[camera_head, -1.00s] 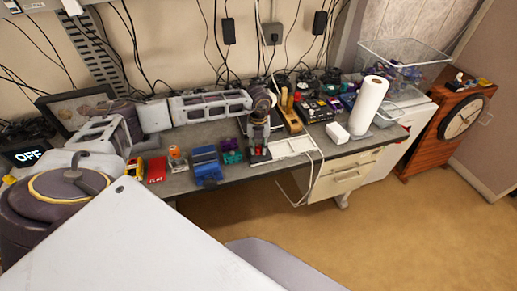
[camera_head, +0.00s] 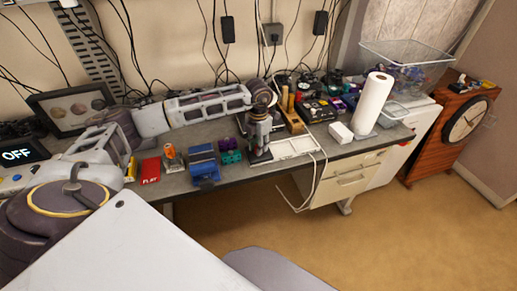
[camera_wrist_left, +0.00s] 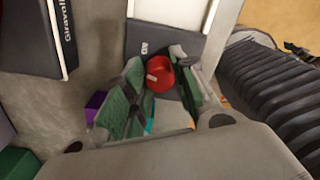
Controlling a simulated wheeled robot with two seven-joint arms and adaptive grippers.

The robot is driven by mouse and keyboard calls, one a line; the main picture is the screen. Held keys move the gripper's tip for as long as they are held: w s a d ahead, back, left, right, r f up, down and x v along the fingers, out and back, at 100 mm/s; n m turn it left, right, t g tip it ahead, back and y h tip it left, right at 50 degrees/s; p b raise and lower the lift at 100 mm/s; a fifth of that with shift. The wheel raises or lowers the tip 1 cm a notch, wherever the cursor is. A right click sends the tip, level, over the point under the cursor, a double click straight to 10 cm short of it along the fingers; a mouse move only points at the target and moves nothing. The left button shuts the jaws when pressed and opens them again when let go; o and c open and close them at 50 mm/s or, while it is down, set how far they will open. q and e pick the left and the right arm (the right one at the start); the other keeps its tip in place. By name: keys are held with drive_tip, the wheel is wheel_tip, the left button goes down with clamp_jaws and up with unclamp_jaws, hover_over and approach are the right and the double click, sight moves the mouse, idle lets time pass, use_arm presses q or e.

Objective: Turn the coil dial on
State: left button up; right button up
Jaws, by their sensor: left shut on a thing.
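A round red dial (camera_wrist_left: 159,77) with a pale mark shows in the left wrist view, on a dark panel (camera_wrist_left: 150,42) with white sides. The panel carries partly hidden letters. My left gripper (camera_wrist_left: 160,88) has its green-padded fingers around the dial and is shut on it. In the head view, my left gripper (camera_head: 260,152) points down at the desk, beside a white frame (camera_head: 294,148); the dial itself is hidden there. A dark display (camera_head: 17,154) at the left edge reads "OFF". My right gripper is not in view.
A blue box (camera_head: 203,163), purple and green blocks and a red block (camera_head: 150,170) lie left of the gripper on the desk. A paper roll (camera_head: 372,102) and a white box (camera_head: 340,132) stand to the right. A white cable loops over the desk's front edge.

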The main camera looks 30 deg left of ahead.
use_arm(q)
drive_tip(key=shift+m+b, duration=0.7)
drive_tip(key=shift+m, duration=0.4)
drive_tip(key=shift+m+b, duration=0.65)
drive_tip(key=shift+m, duration=0.55)
drive_tip(key=shift+r+m, duration=0.1)
drive_tip(key=shift+m, duration=0.4)
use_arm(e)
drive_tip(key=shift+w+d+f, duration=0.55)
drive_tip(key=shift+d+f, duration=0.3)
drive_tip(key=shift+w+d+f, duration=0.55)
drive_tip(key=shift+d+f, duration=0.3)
